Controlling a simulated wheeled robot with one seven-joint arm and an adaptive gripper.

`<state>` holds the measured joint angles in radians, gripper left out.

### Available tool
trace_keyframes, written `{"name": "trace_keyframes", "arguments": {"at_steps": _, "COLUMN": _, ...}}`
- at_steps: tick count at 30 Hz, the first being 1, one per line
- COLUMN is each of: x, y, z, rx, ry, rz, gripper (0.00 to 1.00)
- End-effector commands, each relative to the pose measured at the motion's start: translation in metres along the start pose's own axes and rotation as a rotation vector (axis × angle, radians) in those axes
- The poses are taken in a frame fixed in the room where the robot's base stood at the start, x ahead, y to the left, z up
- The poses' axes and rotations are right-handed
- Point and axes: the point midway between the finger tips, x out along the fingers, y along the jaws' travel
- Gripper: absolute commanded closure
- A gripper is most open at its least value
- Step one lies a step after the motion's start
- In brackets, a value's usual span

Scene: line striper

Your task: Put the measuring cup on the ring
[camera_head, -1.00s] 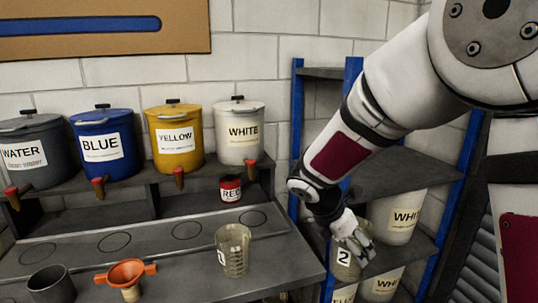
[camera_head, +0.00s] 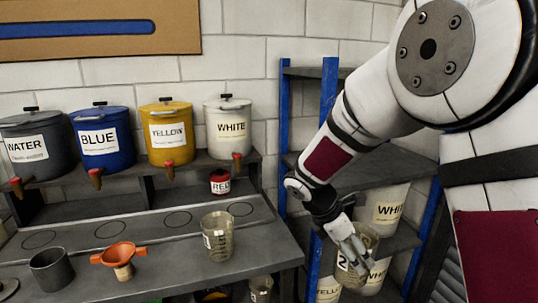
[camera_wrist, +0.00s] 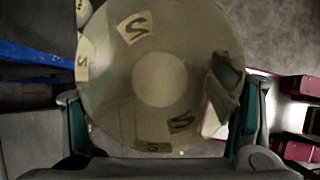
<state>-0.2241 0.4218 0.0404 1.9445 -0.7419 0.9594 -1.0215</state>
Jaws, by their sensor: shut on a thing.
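My gripper (camera_head: 354,252) is shut on a clear measuring cup (camera_head: 371,240) with a 2 label, right of the bench in the head view. In the wrist view the cup (camera_wrist: 160,80) fills the middle, its round end facing the camera, between the two fingers. Part of the cup is hidden by the fingers in the head view. Another measuring cup (camera_head: 218,240), labelled 1, stands upright on the bench. Several drawn rings lie in a row on the bench's raised strip, including one at the right end (camera_head: 240,209) and one beside it (camera_head: 177,219); both look empty.
Paint buckets, such as the white one (camera_head: 228,135), stand on a ledge behind the rings. A small red can (camera_head: 220,183) sits below them. An orange funnel (camera_head: 118,255) and dark cup (camera_head: 52,270) are on the bench. A blue-framed shelf (camera_head: 285,140) stands behind my arm.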

Motion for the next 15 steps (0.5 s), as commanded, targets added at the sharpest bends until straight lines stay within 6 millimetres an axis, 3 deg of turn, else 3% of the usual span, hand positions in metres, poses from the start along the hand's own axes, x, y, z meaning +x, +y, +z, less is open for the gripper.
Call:
{"name": "trace_keyframes", "arguments": {"at_steps": 8, "x": 0.029, "y": -0.002, "z": -0.007, "rx": 0.326, "ry": -0.001, "rz": -0.214, "gripper": 0.51}}
{"name": "trace_keyframes", "arguments": {"at_steps": 15, "x": 0.070, "y": -0.006, "z": -0.030, "rx": 0.890, "ry": -0.002, "rz": -0.579, "gripper": 0.51}}
